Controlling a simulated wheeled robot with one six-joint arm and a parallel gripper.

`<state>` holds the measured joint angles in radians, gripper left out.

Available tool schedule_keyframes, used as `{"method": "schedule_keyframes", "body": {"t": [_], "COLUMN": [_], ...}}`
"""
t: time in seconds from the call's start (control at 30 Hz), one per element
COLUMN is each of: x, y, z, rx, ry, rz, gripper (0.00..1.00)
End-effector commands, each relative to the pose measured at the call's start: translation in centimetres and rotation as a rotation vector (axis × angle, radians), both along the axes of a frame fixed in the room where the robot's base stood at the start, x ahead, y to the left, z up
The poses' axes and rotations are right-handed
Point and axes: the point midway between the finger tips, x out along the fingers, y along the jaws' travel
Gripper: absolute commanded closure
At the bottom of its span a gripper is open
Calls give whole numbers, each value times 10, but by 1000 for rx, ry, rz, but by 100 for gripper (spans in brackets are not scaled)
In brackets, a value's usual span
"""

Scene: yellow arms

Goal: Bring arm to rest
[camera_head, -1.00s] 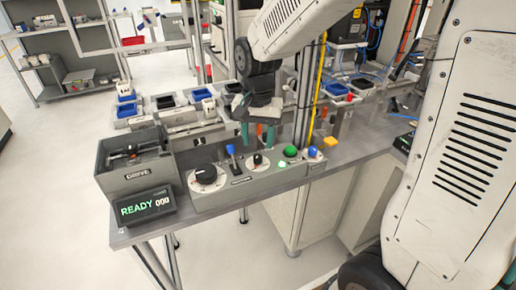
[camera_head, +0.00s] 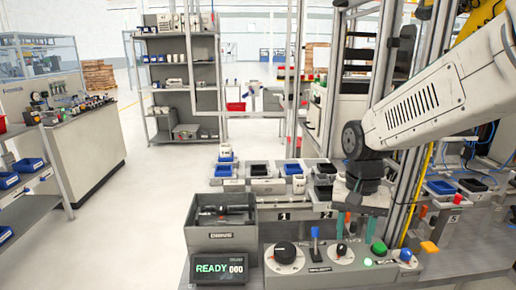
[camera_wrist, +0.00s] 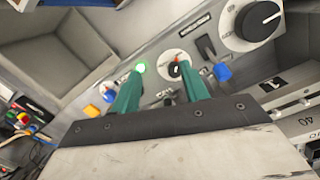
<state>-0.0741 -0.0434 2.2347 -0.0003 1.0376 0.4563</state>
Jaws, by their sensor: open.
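My gripper (camera_head: 359,226) is open and empty, with its two teal fingers pointing down above the grey control panel (camera_head: 318,270). The wrist view shows my gripper (camera_wrist: 160,75) with the fingers apart over the panel, and no thing between them. The panel carries a large black knob (camera_head: 286,251), a blue-tipped lever (camera_head: 315,234), a smaller knob (camera_head: 341,250), a green button (camera_head: 379,248) and a blue button (camera_head: 405,255). A small green lamp is lit (camera_wrist: 140,68). Whether the fingertips touch the panel cannot be told.
Small bins (camera_head: 260,170) line the back of the bench. Metal uprights (camera_head: 388,60) rise close to my arm. Open floor (camera_head: 125,215) lies to the left.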

Motion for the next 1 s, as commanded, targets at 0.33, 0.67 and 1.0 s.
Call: {"method": "schedule_keyframes", "body": {"t": [0.33,0.67,1.0], "x": [-113,-188,-193], "y": [-17,-27,-29], "z": [42,60,69], "rx": [26,10,-1], "ry": [-19,-145,-198], "rz": [308,393,382], "gripper": [55,55,55]}}
